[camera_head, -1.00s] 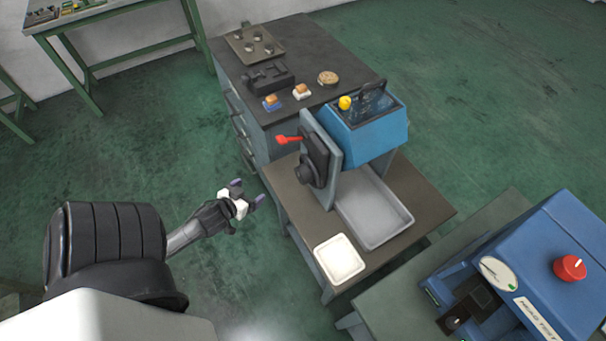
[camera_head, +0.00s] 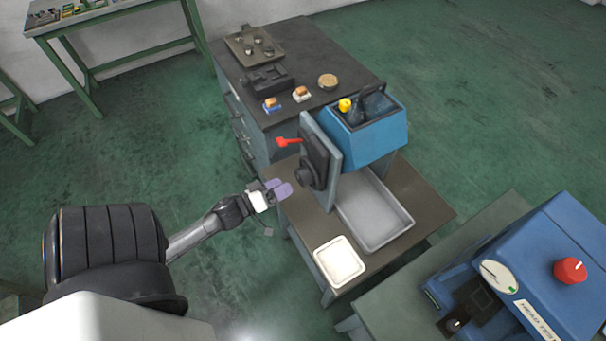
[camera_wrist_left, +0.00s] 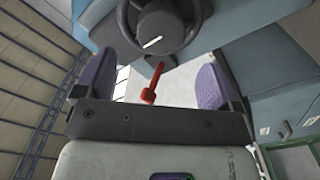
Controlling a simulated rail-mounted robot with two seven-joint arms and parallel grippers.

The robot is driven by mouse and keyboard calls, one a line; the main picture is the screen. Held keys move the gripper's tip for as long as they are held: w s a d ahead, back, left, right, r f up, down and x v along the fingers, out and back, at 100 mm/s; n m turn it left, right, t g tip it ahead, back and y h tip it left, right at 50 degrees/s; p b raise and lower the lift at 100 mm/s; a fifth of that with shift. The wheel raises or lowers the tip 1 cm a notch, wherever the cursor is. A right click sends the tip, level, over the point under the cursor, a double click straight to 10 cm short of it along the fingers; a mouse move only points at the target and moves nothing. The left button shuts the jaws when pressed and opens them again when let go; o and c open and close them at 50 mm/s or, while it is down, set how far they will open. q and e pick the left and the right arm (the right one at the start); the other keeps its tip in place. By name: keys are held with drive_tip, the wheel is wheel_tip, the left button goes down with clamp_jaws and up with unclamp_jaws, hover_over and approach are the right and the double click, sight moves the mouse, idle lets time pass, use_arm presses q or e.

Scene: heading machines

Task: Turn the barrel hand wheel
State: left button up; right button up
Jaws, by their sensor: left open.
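The barrel hand wheel, a dark round wheel (camera_head: 306,173), sits on the left face of the upright grey plate of the blue machine (camera_head: 375,135). In the left wrist view the wheel (camera_wrist_left: 170,25) is at the top, with a white line on its hub. My left gripper (camera_head: 280,189) is open and empty, with purple finger pads, just left of and slightly lower than the wheel in the head view. In the left wrist view the open fingers (camera_wrist_left: 155,80) lie below the wheel, apart from it. My right gripper is not in view.
A red-tipped lever (camera_head: 287,142) sticks out beside the wheel. A grey tray (camera_head: 400,222) and a white tray (camera_head: 340,262) are on the machine's bench. A dark-topped cabinet (camera_head: 310,60) stands behind. A blue head tester (camera_head: 540,260) is at lower right.

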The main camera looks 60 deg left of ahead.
sight(298, 178)
use_arm(q)
drive_tip(key=w, duration=0.8)
drive_tip(key=shift+w+a, duration=0.1)
drive_tip(key=shift+a, duration=0.2)
drive_tip(key=c, duration=0.9)
